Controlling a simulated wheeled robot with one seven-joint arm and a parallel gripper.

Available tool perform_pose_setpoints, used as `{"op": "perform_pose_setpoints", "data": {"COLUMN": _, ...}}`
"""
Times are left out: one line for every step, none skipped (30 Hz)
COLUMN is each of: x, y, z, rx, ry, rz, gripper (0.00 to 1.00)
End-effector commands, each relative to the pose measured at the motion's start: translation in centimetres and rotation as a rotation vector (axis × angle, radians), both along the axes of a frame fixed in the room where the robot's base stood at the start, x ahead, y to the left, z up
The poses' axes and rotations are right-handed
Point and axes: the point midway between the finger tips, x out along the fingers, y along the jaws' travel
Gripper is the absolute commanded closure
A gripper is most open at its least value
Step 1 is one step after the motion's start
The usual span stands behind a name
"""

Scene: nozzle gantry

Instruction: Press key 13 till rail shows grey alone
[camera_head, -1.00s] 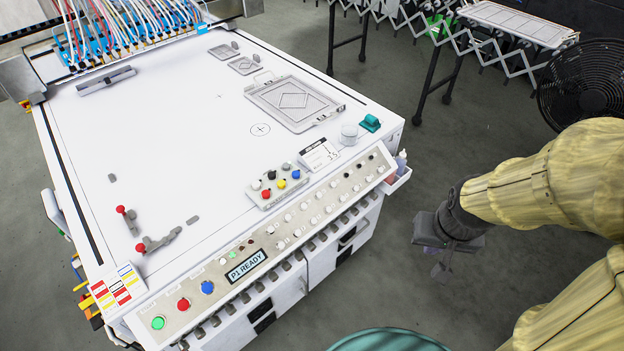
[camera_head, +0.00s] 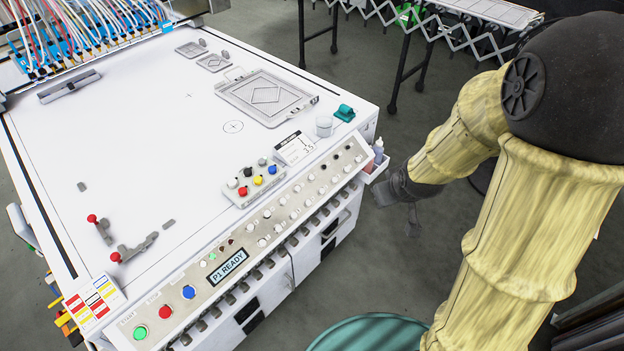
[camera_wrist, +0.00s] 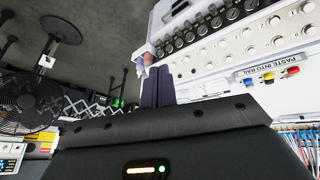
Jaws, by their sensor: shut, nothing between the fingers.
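The console's sloped front panel (camera_head: 225,258) carries a long row of small round keys (camera_head: 283,212); their numbers are too small to read, so I cannot tell which is key 13. Its display (camera_head: 228,267) reads "P1 READY". A small block (camera_head: 234,194) with black, white, red, blue and yellow knobs sits behind the keys; in the wrist view a label (camera_wrist: 264,71) by coloured knobs reads "PASTE INTO RAIL". My gripper (camera_head: 413,228) is shut and empty, over the floor right of the console, apart from the keys. Its fingers (camera_wrist: 157,87) point toward the console in the wrist view.
Bottles (camera_head: 377,152) stand in a holder at the console's right end. A clear cup (camera_head: 324,127) and teal object (camera_head: 345,113) are on the near right corner. Green, red and blue buttons (camera_head: 189,292) are at the panel's left. Floor around my gripper is clear.

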Motion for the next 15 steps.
{"op": "perform_pose_setpoints", "data": {"x": 1.9, "y": 0.7, "z": -1.6, "rx": -0.008, "ry": -0.048, "rz": 0.076, "gripper": 1.00}}
{"op": "perform_pose_setpoints", "data": {"x": 2.9, "y": 1.2, "z": -2.2, "rx": -0.012, "ry": -0.083, "rz": 0.123, "gripper": 1.00}}
{"op": "perform_pose_setpoints", "data": {"x": 4.3, "y": 2.0, "z": -2.9, "rx": -0.015, "ry": -0.132, "rz": 0.186, "gripper": 1.00}}
{"op": "perform_pose_setpoints", "data": {"x": 5.3, "y": 2.5, "z": -3.4, "rx": -0.016, "ry": -0.168, "rz": 0.230, "gripper": 1.00}}
{"op": "perform_pose_setpoints", "data": {"x": 6.2, "y": 3.1, "z": -3.9, "rx": -0.015, "ry": -0.207, "rz": 0.274, "gripper": 1.00}}
{"op": "perform_pose_setpoints", "data": {"x": 7.3, "y": 4.0, "z": -4.6, "rx": -0.013, "ry": -0.259, "rz": 0.331, "gripper": 1.00}}
{"op": "perform_pose_setpoints", "data": {"x": 8.1, "y": 4.7, "z": -5.0, "rx": -0.009, "ry": -0.299, "rz": 0.371, "gripper": 1.00}}
{"op": "perform_pose_setpoints", "data": {"x": 8.9, "y": 5.4, "z": -5.5, "rx": -0.005, "ry": -0.338, "rz": 0.411, "gripper": 1.00}}
{"op": "perform_pose_setpoints", "data": {"x": 9.8, "y": 6.4, "z": -6.0, "rx": 0.003, "ry": -0.395, "rz": 0.460, "gripper": 1.00}}
{"op": "perform_pose_setpoints", "data": {"x": 10.4, "y": 7.0, "z": -6.4, "rx": 0.010, "ry": -0.437, "rz": 0.496, "gripper": 1.00}}
{"op": "perform_pose_setpoints", "data": {"x": 11.0, "y": 7.8, "z": -6.8, "rx": 0.018, "ry": -0.482, "rz": 0.530, "gripper": 1.00}}
{"op": "perform_pose_setpoints", "data": {"x": 11.6, "y": 8.7, "z": -7.2, "rx": 0.030, "ry": -0.543, "rz": 0.570, "gripper": 1.00}}
{"op": "perform_pose_setpoints", "data": {"x": 12.1, "y": 9.4, "z": -7.5, "rx": 0.039, "ry": -0.589, "rz": 0.597, "gripper": 1.00}}
{"op": "perform_pose_setpoints", "data": {"x": 12.4, "y": 10.0, "z": -7.7, "rx": 0.049, "ry": -0.635, "rz": 0.622, "gripper": 1.00}}
{"op": "perform_pose_setpoints", "data": {"x": 12.8, "y": 10.8, "z": -8.0, "rx": 0.063, "ry": -0.693, "rz": 0.650, "gripper": 1.00}}
